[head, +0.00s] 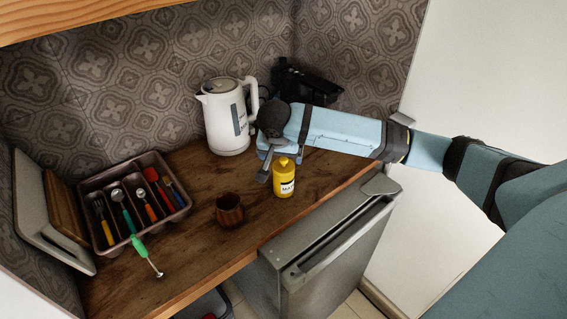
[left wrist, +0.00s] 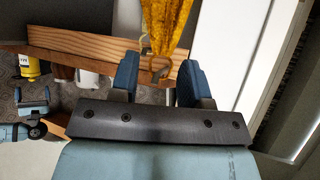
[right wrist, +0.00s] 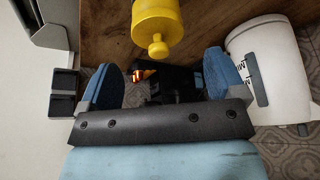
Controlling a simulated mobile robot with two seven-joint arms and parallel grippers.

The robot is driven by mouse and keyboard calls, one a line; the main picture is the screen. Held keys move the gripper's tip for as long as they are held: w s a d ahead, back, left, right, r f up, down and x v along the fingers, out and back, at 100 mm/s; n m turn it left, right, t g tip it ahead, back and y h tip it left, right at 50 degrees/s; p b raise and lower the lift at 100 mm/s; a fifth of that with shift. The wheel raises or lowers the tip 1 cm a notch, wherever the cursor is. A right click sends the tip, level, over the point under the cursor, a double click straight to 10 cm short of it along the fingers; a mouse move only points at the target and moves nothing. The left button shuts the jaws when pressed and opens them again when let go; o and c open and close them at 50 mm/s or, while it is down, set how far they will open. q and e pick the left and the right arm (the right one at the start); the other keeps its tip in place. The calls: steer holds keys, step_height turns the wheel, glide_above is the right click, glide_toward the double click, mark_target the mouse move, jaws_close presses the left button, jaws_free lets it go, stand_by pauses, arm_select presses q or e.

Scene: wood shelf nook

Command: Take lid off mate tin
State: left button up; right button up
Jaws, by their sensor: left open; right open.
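The yellow mate tin (head: 284,180) stands upright on the wooden counter, its yellow knobbed lid on top. My right gripper (head: 276,161) is open, just behind and above the tin in the head view. In the right wrist view the lid's knob (right wrist: 157,46) points toward the gap between the open fingers (right wrist: 160,80), which hold nothing. The tin also shows in the left wrist view (left wrist: 29,66). My left gripper (left wrist: 158,76) is open and empty, away from the tin, and is out of the head view.
A white kettle (head: 226,117) stands behind the tin. A brown cup (head: 230,209) is at its left. A utensil tray (head: 174,216) and a green-handled tool (head: 146,256) lie farther left. In the left wrist view a yellow cloth (left wrist: 166,22) hangs near my left fingers.

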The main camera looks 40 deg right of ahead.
mark_target(283, 160)
steer(key=x, duration=0.4)
steer(key=shift+d+f, duration=0.2)
steer(key=c, duration=0.9)
steer(key=shift+r, duration=0.15)
